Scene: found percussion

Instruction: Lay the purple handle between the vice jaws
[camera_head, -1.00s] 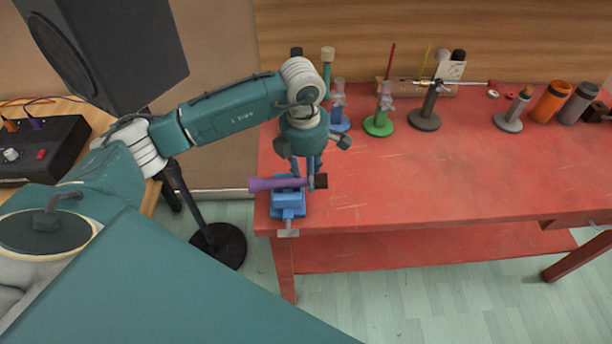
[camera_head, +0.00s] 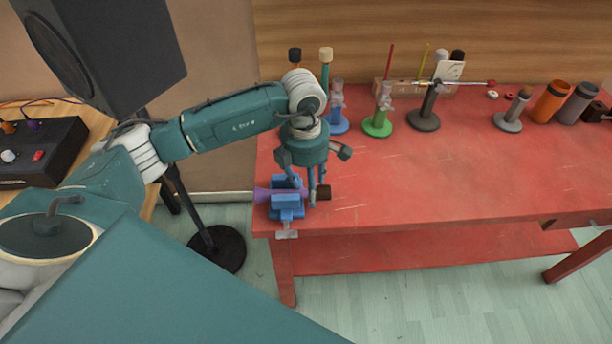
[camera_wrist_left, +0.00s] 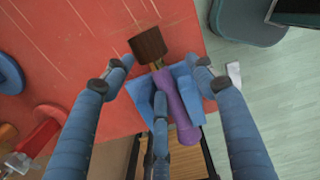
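The purple handle (camera_head: 262,195) lies across the blue vice (camera_head: 287,213) at the table's left front corner, low between its jaws. Its dark brown head (camera_head: 323,193) sticks out on the right. The wrist view shows the purple handle (camera_wrist_left: 180,118) between the blue jaws (camera_wrist_left: 187,80), with the brown head (camera_wrist_left: 148,43) beyond them. My left gripper (camera_head: 308,194) is just above the vice. Its fingers (camera_wrist_left: 163,70) are spread around the handle, with visible gaps at both sides, so it is open. Whether the middle finger touches the handle is unclear. My right gripper is not in view.
The red table (camera_head: 420,195) is clear right of the vice. Behind stand a blue stand (camera_head: 337,124), a green stand (camera_head: 377,125), a dark stand (camera_head: 424,119) and a grey stand (camera_head: 508,122). Orange (camera_head: 551,102) and grey (camera_head: 578,103) cylinders are at the right. A speaker (camera_head: 110,50) stands left.

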